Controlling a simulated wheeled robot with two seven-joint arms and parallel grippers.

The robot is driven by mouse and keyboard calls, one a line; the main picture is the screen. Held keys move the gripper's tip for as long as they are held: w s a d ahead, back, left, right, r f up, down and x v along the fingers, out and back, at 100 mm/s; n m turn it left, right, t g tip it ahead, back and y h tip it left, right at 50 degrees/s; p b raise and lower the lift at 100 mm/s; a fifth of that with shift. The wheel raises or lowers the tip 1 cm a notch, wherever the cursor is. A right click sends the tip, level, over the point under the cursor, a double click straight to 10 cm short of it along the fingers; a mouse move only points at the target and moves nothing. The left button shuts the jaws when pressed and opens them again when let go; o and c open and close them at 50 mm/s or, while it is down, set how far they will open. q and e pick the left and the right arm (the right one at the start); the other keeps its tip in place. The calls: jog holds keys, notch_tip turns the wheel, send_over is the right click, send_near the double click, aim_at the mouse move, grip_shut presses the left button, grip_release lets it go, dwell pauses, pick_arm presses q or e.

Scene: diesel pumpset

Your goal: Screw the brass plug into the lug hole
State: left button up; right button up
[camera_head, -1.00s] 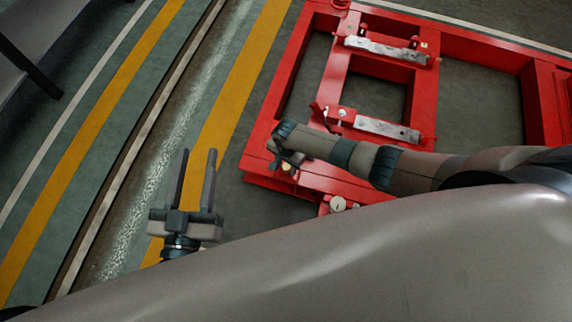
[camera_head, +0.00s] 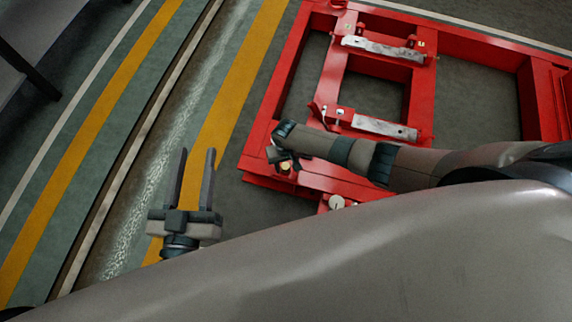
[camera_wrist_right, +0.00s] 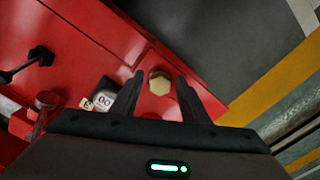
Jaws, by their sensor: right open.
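The brass plug (camera_wrist_right: 160,83) shows its hex head on the red frame in the right wrist view. In the head view it is a small brass spot (camera_head: 285,167) at the frame's near-left corner. My right gripper (camera_wrist_right: 158,75) is open, with one finger on each side of the plug's head in the picture; I cannot tell whether they touch it. In the head view my right gripper (camera_head: 282,157) is at that corner, partly hidden by its wrist. The lug hole is not visible. My left gripper (camera_head: 196,151) is open and empty above the floor.
The red frame (camera_head: 341,72) carries two grey metal plates (camera_head: 383,48) (camera_head: 385,127). Striped floor left of the frame is clear.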

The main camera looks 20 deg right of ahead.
jog(key=shift+w, duration=0.2)
dwell(0.3)
grip_shut()
jog(key=shift+f+p, duration=0.1)
jog(key=shift+p, duration=0.25)
dwell(0.8)
